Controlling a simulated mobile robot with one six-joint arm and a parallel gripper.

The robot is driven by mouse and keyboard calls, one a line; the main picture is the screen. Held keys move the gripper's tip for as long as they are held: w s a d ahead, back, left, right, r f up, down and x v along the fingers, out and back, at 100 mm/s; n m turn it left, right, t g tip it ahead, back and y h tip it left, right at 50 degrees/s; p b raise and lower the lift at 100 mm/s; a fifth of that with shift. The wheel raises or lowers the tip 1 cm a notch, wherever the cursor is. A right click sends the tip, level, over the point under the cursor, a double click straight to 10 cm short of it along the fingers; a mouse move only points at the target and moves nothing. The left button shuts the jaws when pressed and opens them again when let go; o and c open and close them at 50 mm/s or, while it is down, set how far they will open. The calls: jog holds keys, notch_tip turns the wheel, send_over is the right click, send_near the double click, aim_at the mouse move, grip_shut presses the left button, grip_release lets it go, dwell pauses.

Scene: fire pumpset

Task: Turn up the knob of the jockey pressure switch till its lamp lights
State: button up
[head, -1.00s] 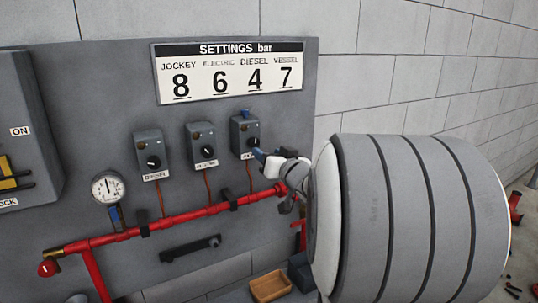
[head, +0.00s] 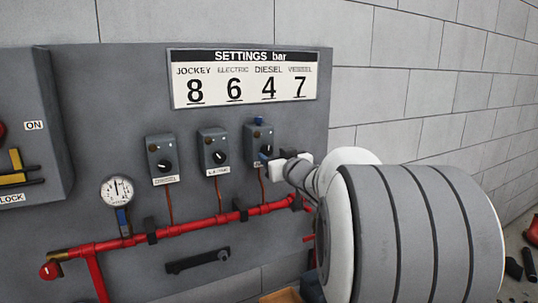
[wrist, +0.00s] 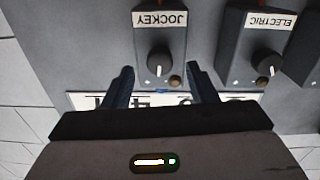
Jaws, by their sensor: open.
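The jockey pressure switch (head: 250,141) is the rightmost of three grey boxes on the panel. In the wrist view its label (wrist: 160,18) reads JOCKEY, upside down. Its black knob (wrist: 159,63) has a white pointer mark. The small lamp (wrist: 176,82) beside the knob looks dark brown and unlit. My gripper (wrist: 158,72) is open, with one dark blue finger on each side of the knob and gaps between. In the head view my gripper (head: 262,138) is at this box, and partly hides it and its label.
The electric switch (wrist: 268,62) stands close beside, with the diesel switch (head: 160,158) further left. A settings sign (head: 245,78) above reads jockey 8, electric 6, diesel 4, vessel 7. A red pipe (head: 190,226) and a pressure gauge (head: 117,190) lie below.

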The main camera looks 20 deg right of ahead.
aim_at(268, 151)
jog(key=shift+w, duration=1.65)
jog(key=c, duration=1)
jog(key=shift+o, duration=0.2)
jog(key=shift+r+m+p, duration=0.1)
jog(key=shift+m+p, duration=0.4)
jog(key=shift+p, duration=0.4)
jog(key=o, duration=1)
jog(key=shift+c, duration=0.2)
